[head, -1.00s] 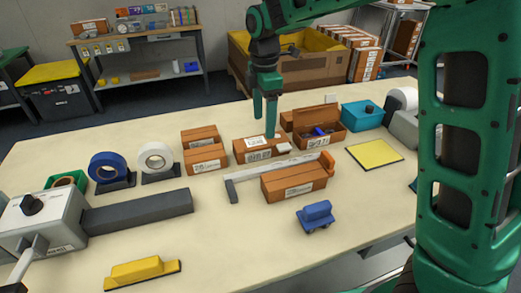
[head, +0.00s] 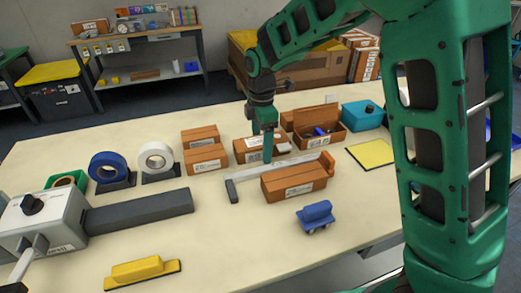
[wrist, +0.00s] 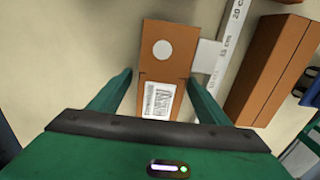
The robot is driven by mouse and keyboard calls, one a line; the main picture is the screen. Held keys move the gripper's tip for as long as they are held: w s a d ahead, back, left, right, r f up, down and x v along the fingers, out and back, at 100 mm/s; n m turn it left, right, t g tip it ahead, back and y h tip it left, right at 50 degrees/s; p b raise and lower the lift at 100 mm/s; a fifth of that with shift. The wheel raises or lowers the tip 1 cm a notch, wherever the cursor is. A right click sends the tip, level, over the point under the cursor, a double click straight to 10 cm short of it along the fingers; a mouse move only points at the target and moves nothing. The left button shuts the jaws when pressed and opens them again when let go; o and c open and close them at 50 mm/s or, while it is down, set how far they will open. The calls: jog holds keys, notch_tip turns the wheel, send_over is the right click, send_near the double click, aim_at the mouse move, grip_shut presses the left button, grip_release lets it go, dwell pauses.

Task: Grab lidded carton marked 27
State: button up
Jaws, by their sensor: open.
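A brown carton (wrist: 166,58) with a white round spot and a barcode label lies between the fingers of my gripper (wrist: 161,80) in the wrist view. The fingers are open, with a gap showing on the left side. In the head view my gripper (head: 267,158) is in front of this carton (head: 245,151) and hides part of its label. An open carton (head: 334,139) with a raised lid stands just right of it and has a label that may read 27. The number on the carton at my gripper is not legible.
A white ruler-like bar (head: 283,169) and another brown carton (head: 295,181) lie close in front. Two stacked-looking cartons (head: 205,158) stand to the left. A blue tape roll (head: 104,166), a teal box (head: 361,115) and a yellow pad (head: 375,153) are farther off.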

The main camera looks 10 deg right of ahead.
jog(key=shift+c, duration=0.6)
jog(key=c, duration=1)
